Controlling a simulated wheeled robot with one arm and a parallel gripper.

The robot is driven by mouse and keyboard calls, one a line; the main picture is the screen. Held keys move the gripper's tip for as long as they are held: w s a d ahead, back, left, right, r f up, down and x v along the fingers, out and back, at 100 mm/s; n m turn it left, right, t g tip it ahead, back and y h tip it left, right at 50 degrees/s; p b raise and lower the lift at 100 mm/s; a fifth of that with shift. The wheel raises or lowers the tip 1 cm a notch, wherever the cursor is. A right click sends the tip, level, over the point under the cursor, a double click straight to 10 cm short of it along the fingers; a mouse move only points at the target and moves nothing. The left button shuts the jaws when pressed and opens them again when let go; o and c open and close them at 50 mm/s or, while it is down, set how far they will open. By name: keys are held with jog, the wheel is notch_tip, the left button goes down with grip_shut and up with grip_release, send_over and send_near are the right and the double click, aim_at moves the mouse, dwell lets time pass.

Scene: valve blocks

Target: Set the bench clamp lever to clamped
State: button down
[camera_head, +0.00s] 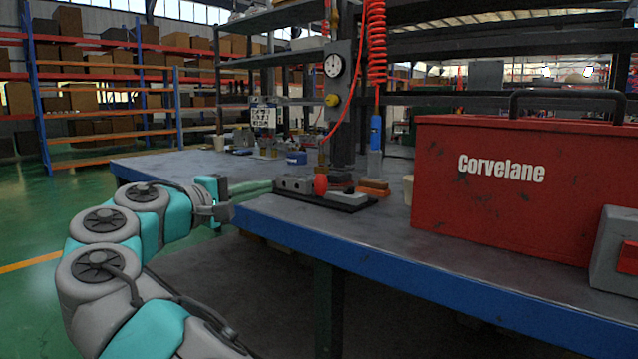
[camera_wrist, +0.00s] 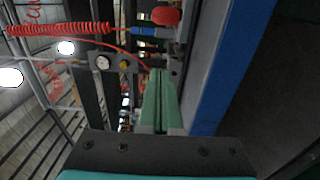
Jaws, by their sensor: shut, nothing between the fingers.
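The bench clamp (camera_head: 293,185) is a grey block on a dark base plate (camera_head: 345,203) near the bench's front edge. Its lever shows a red ball knob (camera_head: 320,185) at the block's right end. The red knob is at the top of the wrist view (camera_wrist: 165,15). The lever's arm is mostly hidden, so I cannot tell its setting. My gripper (camera_head: 270,186) points right, with its green fingertips at the left end of the grey block in the head view. I cannot tell if they touch it. In the wrist view, its fingers (camera_wrist: 160,72) are shut together and empty.
A big red Corvelane toolbox (camera_head: 530,190) stands on the bench (camera_head: 390,250) at right, beside a grey box (camera_head: 615,250). A post with a gauge (camera_head: 334,66) rises behind the clamp. A red coiled hose (camera_head: 376,55) hangs beside it. The bench front right of the clamp is clear.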

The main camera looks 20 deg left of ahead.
dwell(0.4)
jog(key=b+x, duration=0.1)
jog(key=x, duration=0.9)
jog(key=shift+f, duration=0.15)
jog(key=shift+s+d+b, duration=0.3)
jog(key=shift+b, duration=0.1)
jog(key=shift+s+d+b, duration=1.05)
jog(key=shift+d, duration=0.15)
